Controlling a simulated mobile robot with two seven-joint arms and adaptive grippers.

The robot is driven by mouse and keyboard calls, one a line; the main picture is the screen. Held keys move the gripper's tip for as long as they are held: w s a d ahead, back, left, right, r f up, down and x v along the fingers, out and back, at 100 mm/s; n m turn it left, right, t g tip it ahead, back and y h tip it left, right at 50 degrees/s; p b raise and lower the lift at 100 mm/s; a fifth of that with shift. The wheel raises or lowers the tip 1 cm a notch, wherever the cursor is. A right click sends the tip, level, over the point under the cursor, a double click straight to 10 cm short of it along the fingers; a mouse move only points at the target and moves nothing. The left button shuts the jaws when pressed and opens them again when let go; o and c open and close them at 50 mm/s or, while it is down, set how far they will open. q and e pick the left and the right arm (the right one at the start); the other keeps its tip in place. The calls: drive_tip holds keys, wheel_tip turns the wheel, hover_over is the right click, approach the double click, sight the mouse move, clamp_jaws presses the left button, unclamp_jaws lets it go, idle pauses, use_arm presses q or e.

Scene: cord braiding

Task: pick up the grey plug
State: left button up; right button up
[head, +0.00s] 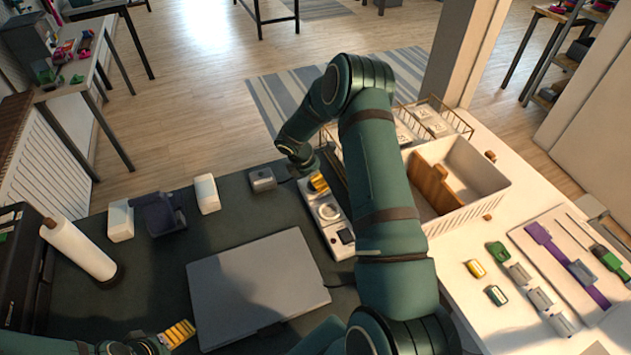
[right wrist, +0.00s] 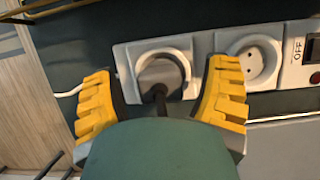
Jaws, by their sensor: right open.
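The grey plug (right wrist: 160,80) sits in the left socket of a white power strip (right wrist: 201,44) in the right wrist view, with a dark cord coming from it toward the camera. My right gripper (right wrist: 163,108) is open, one yellow finger on each side of the plug, apparently without gripping it. In the head view my right gripper (head: 318,184) is at the far end of the power strip (head: 338,236), and the plug there is hidden. My left gripper (head: 178,333) is at the lower left, away from the strip; its finger gap is unclear.
A small grey box (head: 262,179) and a white basket (head: 470,180) stand nearby.

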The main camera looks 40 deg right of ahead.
drive_tip(key=shift+d+f, duration=0.2)
drive_tip(key=shift+f, duration=0.3)
clamp_jaws()
drive_tip(key=shift+r, duration=0.15)
